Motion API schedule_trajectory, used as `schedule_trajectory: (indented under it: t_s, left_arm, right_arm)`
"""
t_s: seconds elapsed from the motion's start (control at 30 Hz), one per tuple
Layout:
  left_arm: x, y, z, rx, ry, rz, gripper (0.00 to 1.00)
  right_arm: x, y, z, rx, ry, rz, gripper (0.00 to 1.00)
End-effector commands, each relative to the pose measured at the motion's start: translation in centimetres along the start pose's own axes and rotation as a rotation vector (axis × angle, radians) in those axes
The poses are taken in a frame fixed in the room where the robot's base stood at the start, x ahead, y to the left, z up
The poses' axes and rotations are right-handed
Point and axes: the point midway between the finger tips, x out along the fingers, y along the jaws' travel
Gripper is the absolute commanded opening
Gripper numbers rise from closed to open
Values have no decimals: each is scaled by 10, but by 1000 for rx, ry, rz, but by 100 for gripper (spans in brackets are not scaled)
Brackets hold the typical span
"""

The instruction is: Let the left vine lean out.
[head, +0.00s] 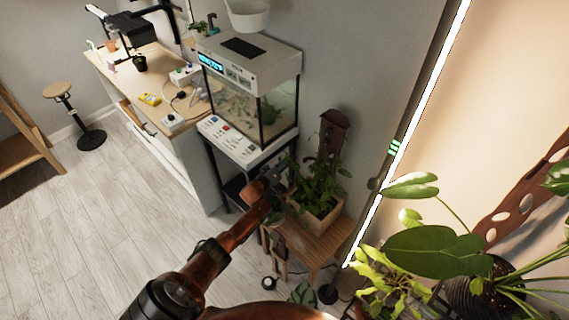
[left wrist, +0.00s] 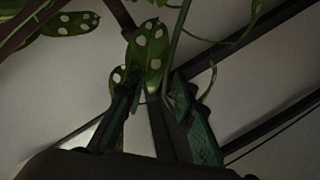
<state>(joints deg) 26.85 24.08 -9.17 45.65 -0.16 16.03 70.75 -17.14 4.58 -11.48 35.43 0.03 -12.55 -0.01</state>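A leafy green vine plant (head: 318,183) grows in a wooden planter box (head: 316,219) on a wooden stand in the head view. A small wooden birdhouse-like piece (head: 334,125) rises behind it. My left gripper (head: 275,184) is at the left edge of the foliage, above the box's left side. In the left wrist view its two green-padded fingers (left wrist: 158,112) stand apart. A white-spotted leaf (left wrist: 151,52) and a thin green stem (left wrist: 176,45) hang at the gap between the fingertips. I cannot tell whether they touch the pads. My right gripper is not in view.
A fish tank (head: 262,105) on a dark stand is close behind my left gripper. A bright vertical light tube (head: 408,132) stands right of the planter. Large potted leaves (head: 430,252) fill the lower right.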

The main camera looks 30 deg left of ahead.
Motion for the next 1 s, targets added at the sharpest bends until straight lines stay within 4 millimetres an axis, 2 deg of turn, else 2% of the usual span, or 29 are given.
schedule_trajectory:
  t_s: [0.27, 0.7, 0.83, 1.0]
  left_arm:
    - [-26, -2, 1, 0, 0, 0, 24]
    - [-101, -2, 0, 0, -1, -1, 24]
    - [-114, -2, 0, 0, -1, -2, 24]
    - [-120, -1, 0, 0, 0, -1, 24]
  right_arm:
    - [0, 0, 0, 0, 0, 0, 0]
    - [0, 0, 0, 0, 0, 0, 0]
    - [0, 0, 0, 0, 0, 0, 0]
    - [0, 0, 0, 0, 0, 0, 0]
